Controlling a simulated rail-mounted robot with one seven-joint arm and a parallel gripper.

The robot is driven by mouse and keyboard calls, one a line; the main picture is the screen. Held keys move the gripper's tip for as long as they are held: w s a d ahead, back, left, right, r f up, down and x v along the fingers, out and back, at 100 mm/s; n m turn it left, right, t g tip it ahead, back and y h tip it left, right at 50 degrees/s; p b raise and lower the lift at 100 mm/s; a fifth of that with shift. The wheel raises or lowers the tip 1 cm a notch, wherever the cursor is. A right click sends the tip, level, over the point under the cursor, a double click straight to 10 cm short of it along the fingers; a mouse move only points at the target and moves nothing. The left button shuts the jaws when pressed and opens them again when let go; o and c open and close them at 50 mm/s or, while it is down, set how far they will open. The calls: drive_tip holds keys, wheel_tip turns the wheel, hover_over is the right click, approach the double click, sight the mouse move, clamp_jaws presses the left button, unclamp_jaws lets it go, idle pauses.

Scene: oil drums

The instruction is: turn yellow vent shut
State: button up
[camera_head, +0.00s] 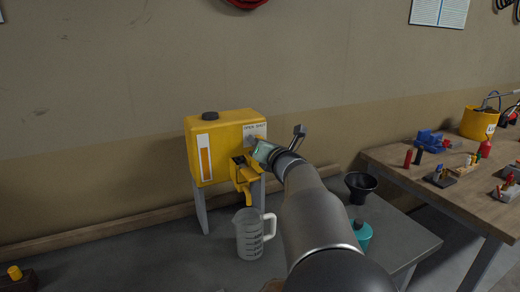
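A yellow tank (222,135) stands on grey legs against the wall, with a black cap on top and an orange sight strip on its front. A pale plate marked OPEN and SHUT (258,128) is at the right of its front. A small grey part just under the plate may be the vent handle; it is too small and too covered to tell its position. A yellow spout (243,188) hangs below. My gripper (247,157) is at the tank's front, just below the plate. My wrist hides its fingertips, so contact and finger opening cannot be told.
A clear measuring jug (248,240) stands on the grey bench below the spout. A black funnel (360,184) and a teal container (362,236) are right of my arm. A wooden table (405,172) at the right holds a yellow bucket (478,123) and small tools.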

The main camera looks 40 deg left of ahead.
drive_tip(key=m+b, duration=0.1)
drive_tip(key=m, duration=0.2)
drive_tip(key=shift+d+f+m+b, duration=0.1)
drive_tip(key=shift+m+b, duration=0.2)
drive_tip(key=shift+m, duration=0.1)
drive_tip(key=shift+m+b, duration=0.3)
drive_tip(key=shift+m, duration=4.9)
drive_tip(key=o, duration=1)
